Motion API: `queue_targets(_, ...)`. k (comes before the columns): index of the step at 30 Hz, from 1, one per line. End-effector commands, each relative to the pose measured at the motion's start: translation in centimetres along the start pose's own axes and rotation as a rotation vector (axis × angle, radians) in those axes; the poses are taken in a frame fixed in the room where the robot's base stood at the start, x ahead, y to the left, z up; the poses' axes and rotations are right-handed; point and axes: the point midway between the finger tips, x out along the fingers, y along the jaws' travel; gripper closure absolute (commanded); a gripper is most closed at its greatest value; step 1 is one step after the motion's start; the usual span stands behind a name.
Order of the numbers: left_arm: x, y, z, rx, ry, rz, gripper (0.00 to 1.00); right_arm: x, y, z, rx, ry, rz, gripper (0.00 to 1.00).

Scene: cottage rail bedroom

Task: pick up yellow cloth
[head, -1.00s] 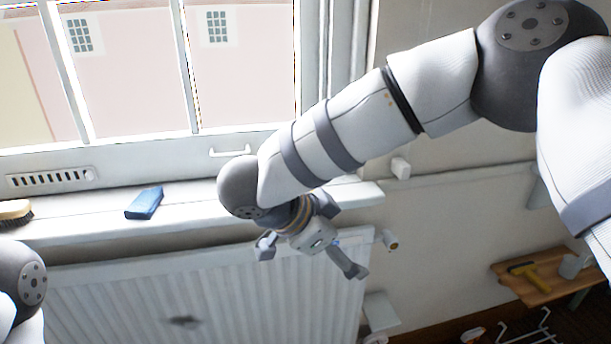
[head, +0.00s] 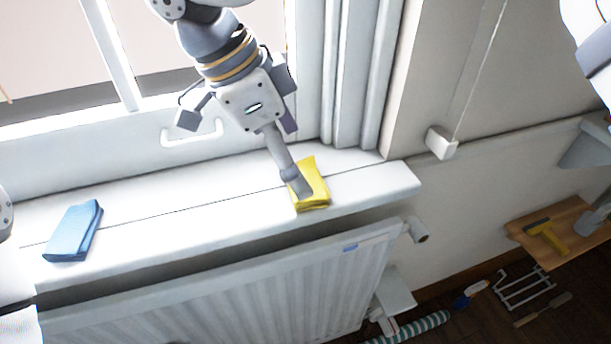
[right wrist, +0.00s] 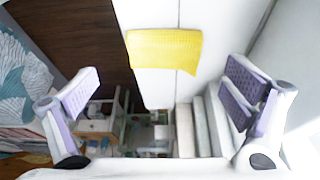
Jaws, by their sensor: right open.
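The yellow cloth (head: 317,182) lies folded on the white windowsill near its right end. In the right wrist view the cloth (right wrist: 164,48) shows whole, ahead of the spread, empty fingers of the right gripper (right wrist: 162,95). I cannot tell whether the finger touches the cloth. My left gripper is not in view; only a bit of my left arm shows at the left edge.
A blue folded cloth (head: 73,231) lies on the windowsill (head: 185,190) to the left. The window handle (head: 192,135) is close behind my gripper. A radiator (head: 230,300) stands below the sill. A wooden shelf (head: 530,238) with tools is at the right. The sill between the cloths is clear.

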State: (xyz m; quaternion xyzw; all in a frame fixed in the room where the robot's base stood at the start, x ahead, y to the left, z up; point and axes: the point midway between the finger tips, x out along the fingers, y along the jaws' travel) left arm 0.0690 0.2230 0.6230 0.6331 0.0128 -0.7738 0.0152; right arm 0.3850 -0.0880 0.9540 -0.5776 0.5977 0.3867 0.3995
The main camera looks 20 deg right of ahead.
Motion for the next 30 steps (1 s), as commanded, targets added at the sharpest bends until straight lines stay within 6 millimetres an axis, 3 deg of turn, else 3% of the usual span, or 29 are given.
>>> queue_targets(6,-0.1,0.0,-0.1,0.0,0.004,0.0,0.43,4.0,-0.4,-0.7,0.001,0.001,0.001,0.05)
queue_targets(14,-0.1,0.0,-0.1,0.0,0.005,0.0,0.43,4.8,-0.4,-0.6,0.001,0.001,-0.002,0.05)
queue_targets(15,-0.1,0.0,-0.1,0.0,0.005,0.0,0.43,4.8,-0.4,-0.6,0.001,0.001,-0.002,0.07)
queue_targets(21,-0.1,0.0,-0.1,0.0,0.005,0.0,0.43,4.8,-0.4,-0.6,0.001,0.001,-0.002,0.51)
queue_targets(30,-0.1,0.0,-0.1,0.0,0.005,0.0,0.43,4.7,-0.4,-0.6,0.001,0.001,-0.002,0.51)
